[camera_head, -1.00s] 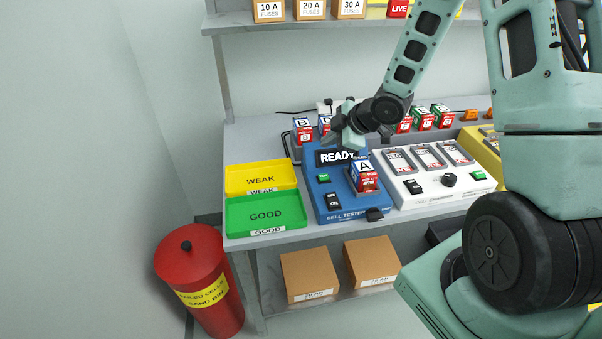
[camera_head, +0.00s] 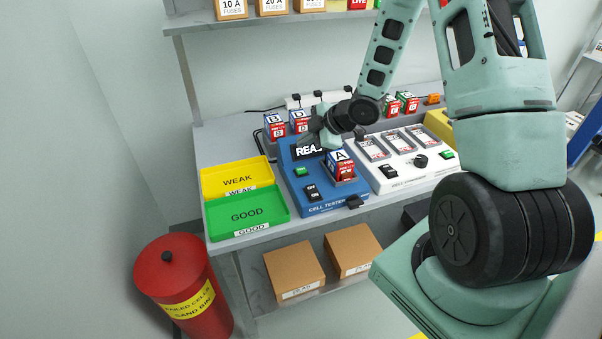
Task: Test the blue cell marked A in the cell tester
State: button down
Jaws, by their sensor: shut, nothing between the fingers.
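The cell marked A (camera_head: 341,167), blue and white on top with red sides, stands upright in the bay of the blue cell tester (camera_head: 323,205). The tester's display (camera_head: 308,150) shows the start of READY; my gripper hides the rest. The tester has a green button (camera_head: 301,172), a black OFF/ON switch (camera_head: 313,193) and a black tab (camera_head: 355,202) at its front edge. My gripper (camera_head: 318,128) is shut and empty, above the back of the tester, up and left of the cell and apart from it.
A yellow WEAK tray (camera_head: 212,181) and a green GOOD tray (camera_head: 222,222) lie left of the tester. Cells B (camera_head: 274,128) and D (camera_head: 299,122) stand behind. A white charger-like unit (camera_head: 398,185) is at right. A red bin (camera_head: 165,268) stands on the floor.

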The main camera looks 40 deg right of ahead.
aim_at(305, 170)
notch_tip(305, 170, down, 7)
jog(key=b, duration=0.5)
jog(key=shift+r, duration=0.1)
dwell(1.7)
jog(key=shift+f+b, duration=0.4)
jog(key=shift+f, duration=0.15)
dwell(0.3)
